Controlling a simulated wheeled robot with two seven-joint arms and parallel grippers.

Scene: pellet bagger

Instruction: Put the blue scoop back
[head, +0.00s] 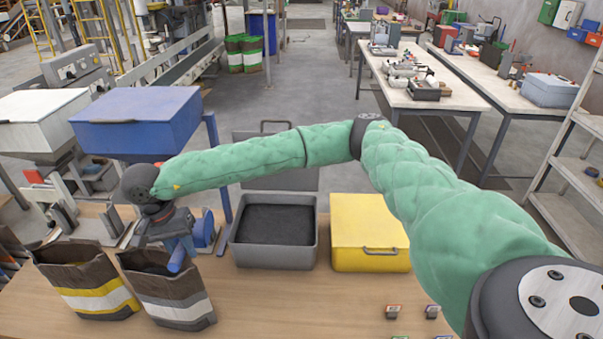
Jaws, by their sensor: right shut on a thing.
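My right arm in its green sleeve reaches across to the left in the head view. My right gripper (178,238) is dark and is shut on the blue scoop (203,232), above and just behind the brown-striped bag (178,296). Part of the scoop is hidden by the gripper, and I cannot tell whether anything is in it. An open grey bin (275,257) with dark contents stands to the right of the scoop. A blue hopper (140,112) stands behind the gripper. My left gripper is not in view.
A yellow-striped bag (88,285) stands left of the brown-striped one. A yellow lidded bin (368,235) stands right of the grey bin. Small labelled blocks (393,311) lie at the table's front right. The table (270,305) is bare in front of the bins.

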